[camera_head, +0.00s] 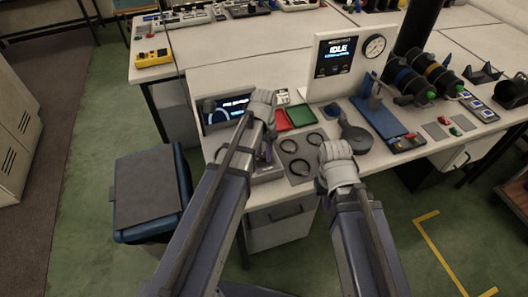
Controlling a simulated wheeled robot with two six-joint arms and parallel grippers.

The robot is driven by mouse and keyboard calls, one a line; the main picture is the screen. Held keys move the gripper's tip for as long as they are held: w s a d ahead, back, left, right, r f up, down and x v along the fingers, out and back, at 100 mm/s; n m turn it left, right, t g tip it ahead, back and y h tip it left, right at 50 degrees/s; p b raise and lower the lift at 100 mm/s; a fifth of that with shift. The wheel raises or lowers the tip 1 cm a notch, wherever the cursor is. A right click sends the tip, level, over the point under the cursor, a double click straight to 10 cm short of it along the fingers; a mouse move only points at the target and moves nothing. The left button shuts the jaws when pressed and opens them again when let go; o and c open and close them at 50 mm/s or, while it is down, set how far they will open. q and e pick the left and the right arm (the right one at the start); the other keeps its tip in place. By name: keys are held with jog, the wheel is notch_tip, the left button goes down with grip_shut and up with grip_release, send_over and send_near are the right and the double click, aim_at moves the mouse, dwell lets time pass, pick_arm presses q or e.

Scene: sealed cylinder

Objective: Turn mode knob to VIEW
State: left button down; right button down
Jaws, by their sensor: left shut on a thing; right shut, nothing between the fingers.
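My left gripper (262,102) is at the right edge of a small dark display unit (222,110) on the bench. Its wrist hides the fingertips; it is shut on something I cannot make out. No mode knob is clearly visible; the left wrist and forearm cover the area beside the small display. My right gripper (338,158) is over the bench's front edge, shut and empty, with its fingertips hidden by the wrist. A white panel (305,72) stands at the back of the bench with a screen (337,50) reading IDLE and a round gauge (375,46).
Red (281,121) and green (301,116) trays lie between the arms, near a grey mat (302,172) with dark rings. A blue stand (378,117) and dark spools (408,82) are at right. A lidded blue bin (148,188) stands on the floor at left.

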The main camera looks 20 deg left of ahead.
aim_at(264, 155)
pick_arm(q)
jog(key=n, duration=0.4)
jog(key=shift+n, duration=2.7)
jog(key=c, duration=0.5)
grip_release()
jog(key=shift+r, duration=0.1)
notch_tip(264, 155, up, 8)
jog(key=p, duration=0.8)
jog(key=shift+f, duration=0.2)
